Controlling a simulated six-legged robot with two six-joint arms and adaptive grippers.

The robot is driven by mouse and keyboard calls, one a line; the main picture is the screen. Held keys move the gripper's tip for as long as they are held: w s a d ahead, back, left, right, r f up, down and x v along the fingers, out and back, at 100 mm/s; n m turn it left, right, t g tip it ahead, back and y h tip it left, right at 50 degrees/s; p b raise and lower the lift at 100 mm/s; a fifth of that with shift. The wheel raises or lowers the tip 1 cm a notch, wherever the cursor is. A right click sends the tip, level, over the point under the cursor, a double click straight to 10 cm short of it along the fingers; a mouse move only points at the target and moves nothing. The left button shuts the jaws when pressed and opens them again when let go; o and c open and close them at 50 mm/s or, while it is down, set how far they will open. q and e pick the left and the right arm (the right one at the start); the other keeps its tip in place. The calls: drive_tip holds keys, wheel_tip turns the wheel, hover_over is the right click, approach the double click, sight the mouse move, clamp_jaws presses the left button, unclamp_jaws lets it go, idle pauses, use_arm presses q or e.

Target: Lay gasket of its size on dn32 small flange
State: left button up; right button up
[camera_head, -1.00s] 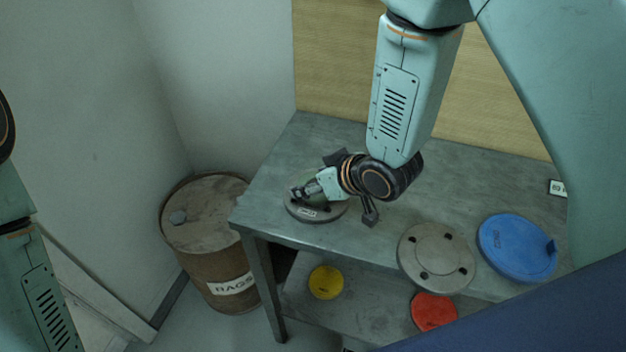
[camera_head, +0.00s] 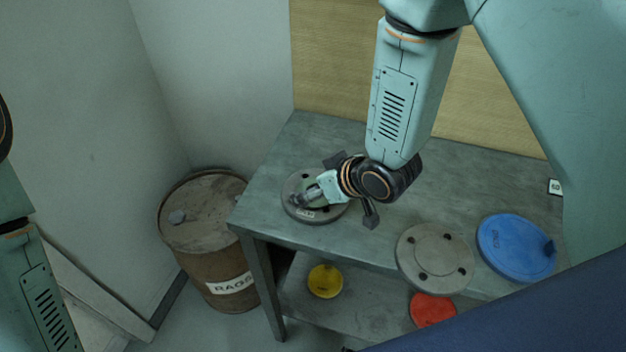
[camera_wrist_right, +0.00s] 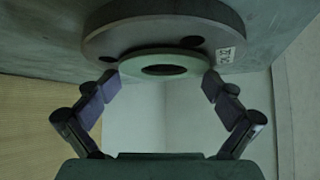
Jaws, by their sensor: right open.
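The small grey flange (camera_head: 292,208) lies near the front left corner of the table, with a small label on its rim. It fills the upper part of the right wrist view (camera_wrist_right: 110,42), with dark bolt holes. A pale green gasket ring (camera_wrist_right: 163,57) lies against the flange face there, around its middle; any slight gap is hard to judge. My right gripper (camera_wrist_right: 162,88) is open, its two fingers at either side of the gasket. In the head view my right gripper (camera_head: 312,193) is over the flange and hides part of it. My left gripper is out of view.
A larger grey flange (camera_head: 435,258) and a blue disc (camera_head: 516,248) lie along the table's front right. A yellow disc (camera_head: 325,281) and a red disc (camera_head: 433,310) are on the lower shelf. A rusty barrel (camera_head: 205,215) stands left of the table (camera_head: 450,190).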

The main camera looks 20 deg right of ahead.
drive_tip(key=shift+s, duration=0.3)
drive_tip(key=shift+w, duration=0.2)
drive_tip(key=shift+r, duration=0.1)
idle(0.3)
drive_tip(key=shift+r, duration=0.1)
drive_tip(key=shift+s+d+r, duration=0.2)
drive_tip(key=shift+r, duration=0.05)
drive_tip(key=v, duration=0.9)
drive_tip(key=shift+s, duration=0.1)
drive_tip(key=shift+v, duration=1)
